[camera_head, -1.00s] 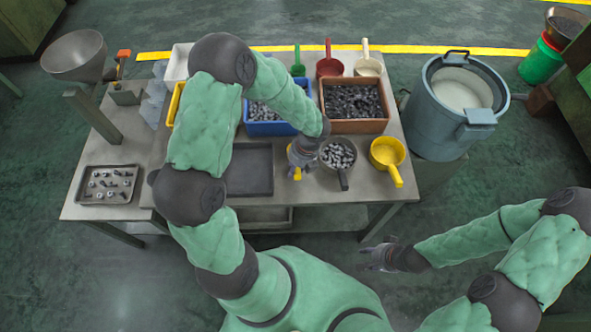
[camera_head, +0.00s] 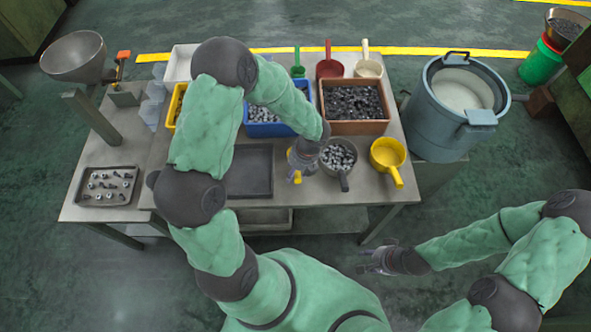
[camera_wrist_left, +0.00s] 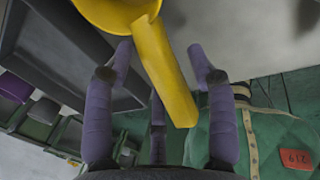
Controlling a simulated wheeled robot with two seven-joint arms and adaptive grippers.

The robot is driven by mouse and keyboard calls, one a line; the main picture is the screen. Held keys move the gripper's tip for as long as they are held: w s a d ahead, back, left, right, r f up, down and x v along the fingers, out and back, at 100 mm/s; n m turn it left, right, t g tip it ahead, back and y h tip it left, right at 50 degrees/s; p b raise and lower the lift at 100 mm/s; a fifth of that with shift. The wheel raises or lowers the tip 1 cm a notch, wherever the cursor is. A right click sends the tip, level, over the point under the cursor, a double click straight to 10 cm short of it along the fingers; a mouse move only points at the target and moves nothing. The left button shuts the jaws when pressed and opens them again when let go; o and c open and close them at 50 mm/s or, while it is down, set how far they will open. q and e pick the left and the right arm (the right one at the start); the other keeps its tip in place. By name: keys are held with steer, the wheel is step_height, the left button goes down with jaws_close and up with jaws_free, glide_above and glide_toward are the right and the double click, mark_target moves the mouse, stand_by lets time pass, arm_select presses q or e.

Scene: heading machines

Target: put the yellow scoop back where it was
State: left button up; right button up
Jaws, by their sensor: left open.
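A yellow scoop shows in the left wrist view (camera_wrist_left: 163,68), its handle pointing down between the spread fingers of my left gripper (camera_wrist_left: 160,68). The fingers are open and flank the handle. In the head view only a small yellow part (camera_head: 296,178) shows below my left gripper (camera_head: 303,163), just right of the dark tray; the rest is hidden. Another yellow scoop (camera_head: 387,153) lies at the table's right, its handle towards the front edge. My right gripper (camera_head: 375,260) is open and empty, in front of the table and off it.
The dark tray (camera_head: 250,193) is left of the gripper. Blue (camera_head: 268,130) and orange (camera_head: 355,128) bins of parts stand behind. A grey bucket (camera_head: 440,135) stands right of the table.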

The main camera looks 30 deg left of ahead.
arm_select(q)
steer(key=p+v, duration=0.4)
steer(key=v, duration=0.8)
